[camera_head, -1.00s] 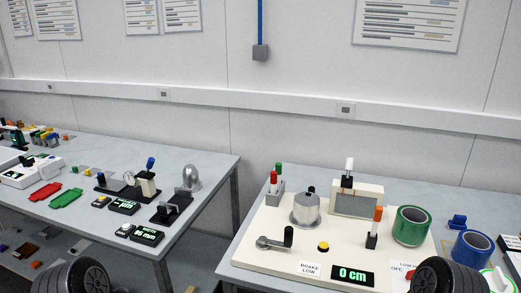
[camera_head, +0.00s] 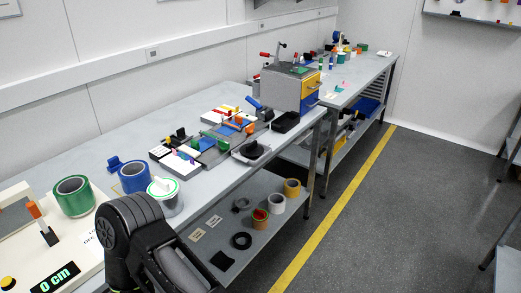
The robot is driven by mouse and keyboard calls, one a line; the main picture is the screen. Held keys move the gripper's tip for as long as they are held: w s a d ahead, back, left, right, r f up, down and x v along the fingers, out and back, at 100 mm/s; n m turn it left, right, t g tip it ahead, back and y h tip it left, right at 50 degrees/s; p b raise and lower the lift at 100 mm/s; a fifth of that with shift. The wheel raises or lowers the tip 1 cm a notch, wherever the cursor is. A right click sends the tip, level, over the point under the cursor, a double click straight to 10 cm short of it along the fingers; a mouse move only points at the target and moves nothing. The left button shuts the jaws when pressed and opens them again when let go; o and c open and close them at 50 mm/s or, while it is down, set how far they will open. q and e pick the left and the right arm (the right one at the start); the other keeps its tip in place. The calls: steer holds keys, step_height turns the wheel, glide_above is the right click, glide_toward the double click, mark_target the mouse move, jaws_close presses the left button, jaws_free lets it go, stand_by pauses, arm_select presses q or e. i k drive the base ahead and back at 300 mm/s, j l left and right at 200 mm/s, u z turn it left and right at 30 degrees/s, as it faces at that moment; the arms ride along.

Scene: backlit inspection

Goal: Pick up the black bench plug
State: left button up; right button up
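I cannot tell for certain which thing is the black bench plug. A round black piece (camera_head: 254,149) sits on a grey plate near the front edge of the long bench, right of the middle. Small black upright pieces (camera_head: 180,134) stand among the coloured parts to its left. Both are small in the picture, so their detail is unclear. A black arm link of mine fills the lower left. Neither gripper's fingers show, and nothing is seen held.
Green tape (camera_head: 73,196), blue tape (camera_head: 134,177) and a white-lidded can (camera_head: 165,195) stand at the left. A grey box with a yellow drawer (camera_head: 312,84) stands farther back. Rolls (camera_head: 292,188) lie on the lower shelf. Open floor with a yellow line (camera_head: 335,207) lies right.

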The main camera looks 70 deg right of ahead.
mark_target(253, 151)
steer(key=z, duration=2.2)
